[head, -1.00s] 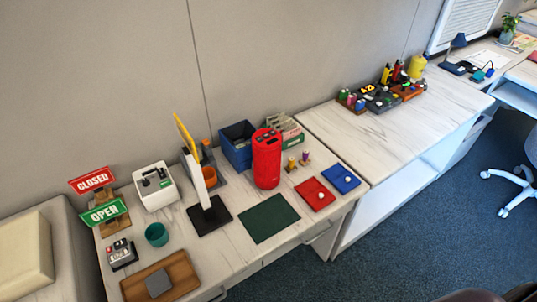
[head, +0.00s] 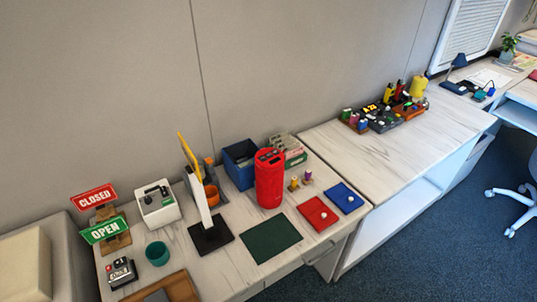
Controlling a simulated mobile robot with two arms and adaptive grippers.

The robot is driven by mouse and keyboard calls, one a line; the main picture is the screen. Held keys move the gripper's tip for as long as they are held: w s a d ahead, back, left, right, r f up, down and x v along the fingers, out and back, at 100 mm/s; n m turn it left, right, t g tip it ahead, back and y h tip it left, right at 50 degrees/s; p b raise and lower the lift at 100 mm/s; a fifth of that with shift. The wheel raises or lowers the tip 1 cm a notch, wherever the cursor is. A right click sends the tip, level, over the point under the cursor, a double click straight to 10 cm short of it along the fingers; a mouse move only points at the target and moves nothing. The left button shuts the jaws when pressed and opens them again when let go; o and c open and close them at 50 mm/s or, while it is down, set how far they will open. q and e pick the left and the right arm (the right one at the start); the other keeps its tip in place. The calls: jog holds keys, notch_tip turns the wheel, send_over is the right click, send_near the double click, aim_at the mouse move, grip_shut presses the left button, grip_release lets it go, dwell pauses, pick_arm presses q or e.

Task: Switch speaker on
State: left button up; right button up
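A red cylindrical speaker (head: 269,180) stands upright on the near white marbled counter (head: 325,248), behind the dark green mat and left of the red and blue mats. Its dark top faces up and carries small details too small to read, so I cannot tell whether it is on. Neither of my grippers shows in the head view.
Around the speaker are a dark blue bin (head: 239,164), a green mat (head: 270,239), a red mat (head: 318,214), a blue mat (head: 345,198) and a black-based stand (head: 211,236). Open and closed signs (head: 104,229) stand left. The right counter (head: 385,160) is mostly clear.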

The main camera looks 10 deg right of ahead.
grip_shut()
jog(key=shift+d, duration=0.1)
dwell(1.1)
